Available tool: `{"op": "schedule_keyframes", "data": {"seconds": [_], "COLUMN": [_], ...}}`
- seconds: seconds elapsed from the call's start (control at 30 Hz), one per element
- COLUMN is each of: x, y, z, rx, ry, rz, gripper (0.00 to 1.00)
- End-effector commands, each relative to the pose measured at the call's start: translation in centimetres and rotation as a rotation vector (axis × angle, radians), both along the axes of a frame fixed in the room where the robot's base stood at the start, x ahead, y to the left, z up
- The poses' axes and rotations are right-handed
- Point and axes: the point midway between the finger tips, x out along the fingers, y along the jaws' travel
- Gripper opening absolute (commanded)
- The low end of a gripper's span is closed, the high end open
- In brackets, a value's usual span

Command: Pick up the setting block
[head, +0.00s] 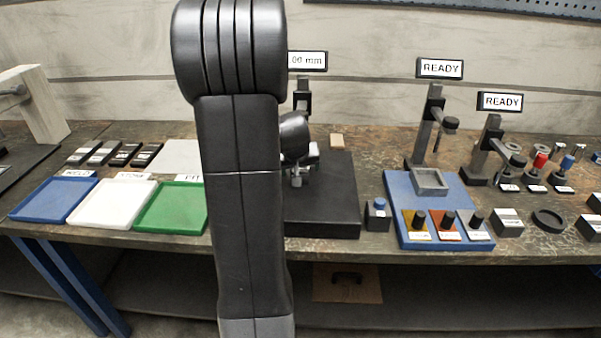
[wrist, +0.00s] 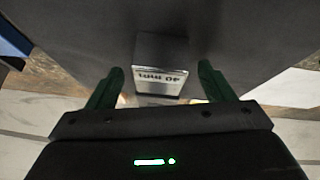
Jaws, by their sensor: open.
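The setting block (wrist: 161,50) is a small dark grey block with a white label, printed upside down in the wrist view and seeming to end in "mm". It stands on a dark flat surface, between and just beyond the fingertips of my gripper (wrist: 161,70). The green fingers are open, with a gap on each side of the block. In the head view my gripper (head: 297,178) is low over the black plate (head: 320,222), partly hidden by my arm. I cannot make out the block clearly there.
A display reading ".00 mm" (head: 307,61) stands behind the plate. Blue (head: 53,201), white (head: 113,204) and green (head: 172,207) trays lie left. A blue-topped block (head: 378,215) and a blue fixture board (head: 404,213) stand right.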

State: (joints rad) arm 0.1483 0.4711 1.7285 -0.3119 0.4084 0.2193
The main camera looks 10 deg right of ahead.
Motion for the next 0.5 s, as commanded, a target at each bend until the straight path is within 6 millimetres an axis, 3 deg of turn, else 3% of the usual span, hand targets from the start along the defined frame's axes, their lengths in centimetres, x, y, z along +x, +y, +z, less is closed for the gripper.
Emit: {"op": "schedule_keyframes", "data": {"seconds": [0.17,0.5], "x": [-0.01,-0.03], "y": [0.00,0.01], "z": [0.03,0.04], "rx": [0.000,0.000], "ry": [0.000,0.000], "rz": [0.000,0.000], "gripper": [0.73,0.06]}}
